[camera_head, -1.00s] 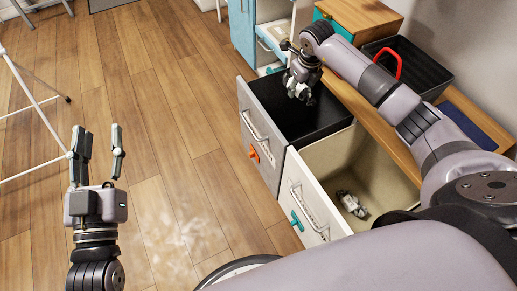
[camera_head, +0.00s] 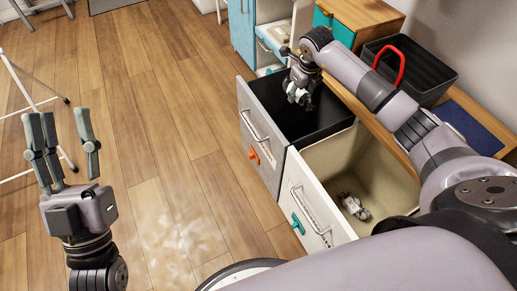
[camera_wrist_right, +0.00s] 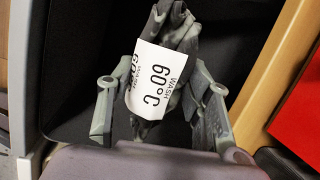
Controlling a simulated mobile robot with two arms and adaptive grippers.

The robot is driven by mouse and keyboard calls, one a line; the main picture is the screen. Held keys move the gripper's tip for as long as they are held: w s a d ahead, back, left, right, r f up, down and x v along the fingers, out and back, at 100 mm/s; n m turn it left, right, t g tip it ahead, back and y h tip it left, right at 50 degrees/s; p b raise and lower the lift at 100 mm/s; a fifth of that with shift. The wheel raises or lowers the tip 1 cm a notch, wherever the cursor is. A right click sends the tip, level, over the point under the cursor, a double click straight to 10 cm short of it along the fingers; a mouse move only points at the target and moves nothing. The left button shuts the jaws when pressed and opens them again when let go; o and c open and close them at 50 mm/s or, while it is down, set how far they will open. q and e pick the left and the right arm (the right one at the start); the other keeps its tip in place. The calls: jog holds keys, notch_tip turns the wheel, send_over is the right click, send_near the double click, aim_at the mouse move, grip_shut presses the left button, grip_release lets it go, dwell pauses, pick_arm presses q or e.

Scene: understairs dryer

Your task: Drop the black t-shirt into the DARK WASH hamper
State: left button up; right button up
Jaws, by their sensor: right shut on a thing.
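The black t-shirt (camera_wrist_right: 183,35) is bunched dark grey cloth between the fingers of my right gripper in the right wrist view, with a white tag (camera_wrist_right: 158,80) reading "WASH 60°C". My right gripper (camera_head: 299,98) is shut on it, above the open black-lined hamper drawer (camera_head: 325,113). That hamper has a grey front with a bar handle and an orange piece. In the head view the shirt is hard to tell apart from the gripper and dark lining. My left gripper (camera_head: 64,132) is open and empty, over the floor at the left.
A cream-lined hamper drawer (camera_head: 390,180) with a teal piece on its front stands open beside the black one; a small grey-white item (camera_head: 353,206) lies in it. A black basket (camera_head: 425,75) with a red handle is on the wooden top. A white rack (camera_head: 30,95) stands left.

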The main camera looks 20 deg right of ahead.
jog(key=o, duration=1.3)
jog(key=shift+r, duration=0.1)
jog(key=v, duration=1.2)
jog(key=shift+s, duration=0.1)
